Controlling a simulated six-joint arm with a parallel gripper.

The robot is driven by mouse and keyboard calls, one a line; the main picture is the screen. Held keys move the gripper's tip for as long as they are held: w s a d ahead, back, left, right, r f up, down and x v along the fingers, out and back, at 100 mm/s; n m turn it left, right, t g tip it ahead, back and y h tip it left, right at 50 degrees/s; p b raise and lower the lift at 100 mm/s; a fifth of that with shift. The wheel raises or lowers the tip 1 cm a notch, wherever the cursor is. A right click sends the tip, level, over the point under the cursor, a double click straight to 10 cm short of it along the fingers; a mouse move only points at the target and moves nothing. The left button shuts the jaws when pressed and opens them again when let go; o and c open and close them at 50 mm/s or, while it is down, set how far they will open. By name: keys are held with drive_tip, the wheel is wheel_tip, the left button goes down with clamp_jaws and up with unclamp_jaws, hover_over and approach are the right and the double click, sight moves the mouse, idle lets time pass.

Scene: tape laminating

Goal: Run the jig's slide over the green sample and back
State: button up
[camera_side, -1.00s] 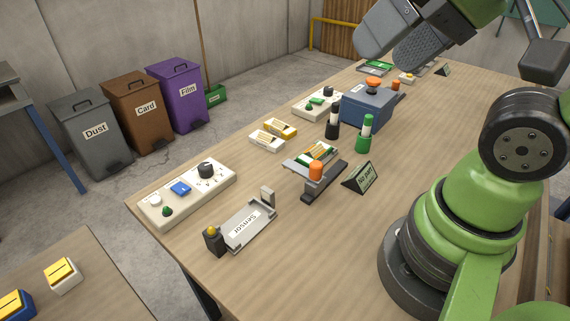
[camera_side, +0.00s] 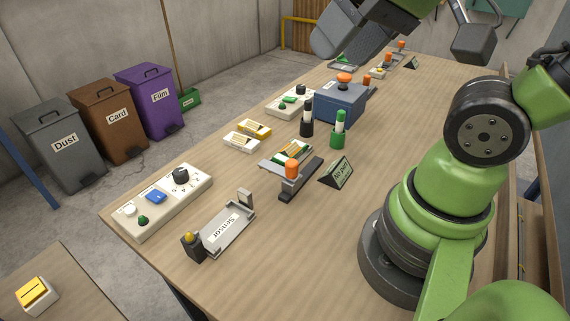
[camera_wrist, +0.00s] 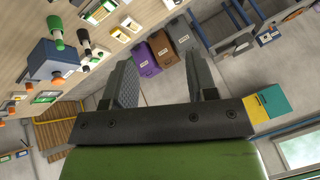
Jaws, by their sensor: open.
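In the side view the jig (camera_side: 300,190) stands mid-table, a dark rail with a grey crosspiece and an orange-knobbed slide (camera_side: 292,169). A green sample (camera_side: 294,151) with a pale and yellow top lies just behind the knob; the slide partly hides it, and I cannot tell whether they touch. My gripper (camera_side: 336,52) is high at the top of the side view, beyond the jig in the picture, open and empty. In the wrist view the two fingers of my gripper (camera_wrist: 160,58) are spread apart with nothing between them.
A blue box (camera_side: 335,104) with an orange knob and black and green capped cylinders (camera_side: 338,133) stand behind the jig. A small sign (camera_side: 337,172) is at its right. A sensor tray (camera_side: 228,230) and a control panel (camera_side: 158,203) are at the near left.

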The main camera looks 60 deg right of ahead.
drive_tip(key=w+d+f+g+h, duration=0.1)
drive_tip(key=w+d+f+g, duration=0.25)
drive_tip(key=w+f, duration=0.35)
drive_tip(key=n+g, duration=0.2)
drive_tip(key=g, duration=0.1)
hover_over(292, 161)
drive_tip(key=shift+h, duration=0.4)
wheel_tip(292, 161, down, 8)
drive_tip(key=shift+a+f, duration=0.1)
drive_tip(key=shift+f, duration=0.05)
wheel_tip(292, 161, down, 10)
drive_tip(key=shift+f, duration=0.1)
clamp_jaws()
